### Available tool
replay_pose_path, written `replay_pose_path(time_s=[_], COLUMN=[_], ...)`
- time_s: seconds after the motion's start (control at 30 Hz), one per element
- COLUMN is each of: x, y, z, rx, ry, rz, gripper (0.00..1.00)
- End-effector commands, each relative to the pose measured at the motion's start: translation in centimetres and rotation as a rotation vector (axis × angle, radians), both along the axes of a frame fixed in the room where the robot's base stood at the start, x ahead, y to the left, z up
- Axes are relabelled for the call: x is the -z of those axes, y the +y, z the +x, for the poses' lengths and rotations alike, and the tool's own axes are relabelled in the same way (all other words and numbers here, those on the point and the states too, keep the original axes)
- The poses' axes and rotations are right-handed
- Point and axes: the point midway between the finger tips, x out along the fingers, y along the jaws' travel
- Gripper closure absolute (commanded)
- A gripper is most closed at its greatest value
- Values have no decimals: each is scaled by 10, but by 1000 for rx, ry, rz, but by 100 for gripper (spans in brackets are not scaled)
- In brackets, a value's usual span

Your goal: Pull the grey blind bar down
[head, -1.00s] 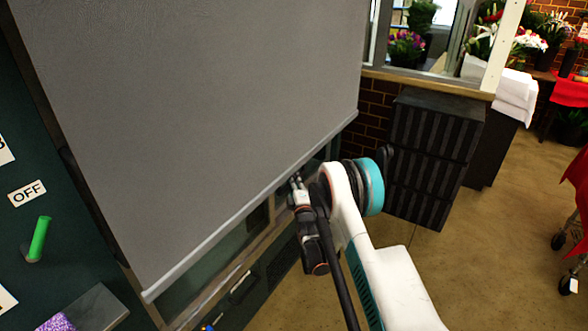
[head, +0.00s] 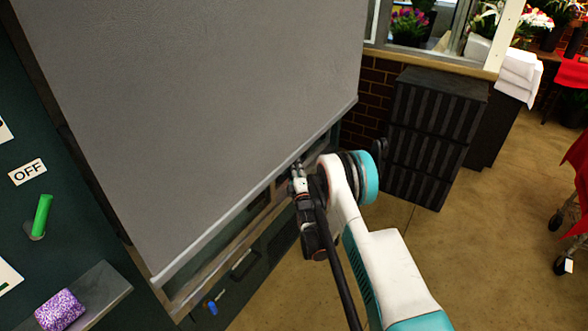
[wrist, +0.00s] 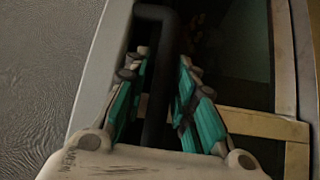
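The grey blind (head: 210,110) hangs across the left and middle of the head view. Its light grey bar (head: 245,205) runs slanting along its lower edge, and in the wrist view the bar (wrist: 100,55) passes left of the fingers. My gripper (head: 297,175) is at the bar, right of its middle. In the wrist view my gripper's teal fingers (wrist: 163,75) stand close on both sides of a dark upright handle (wrist: 155,100), which curves at its top toward the bar. The fingers seem shut on this handle. The contact itself is partly hidden.
A dark panel with an OFF label (head: 27,172) and green lever (head: 41,216) stands left. A ledge holds a purple block (head: 60,310). Dark slatted drawers (head: 435,135) stand right of my arm.

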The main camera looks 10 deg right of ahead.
Motion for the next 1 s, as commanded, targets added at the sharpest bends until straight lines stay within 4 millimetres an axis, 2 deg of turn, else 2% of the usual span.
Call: replay_pose_path(time_s=[0.27, 0.7, 0.83, 1.0], x=[-8, -78, -92, -100], y=[0, 0, 0, 0], z=[0, 0, 0, 0], rx=[0, 0, 0, -1], ry=[0, -2, -2, -2], rz=[0, 0, 0, 0], gripper=[75, 75, 75, 75])
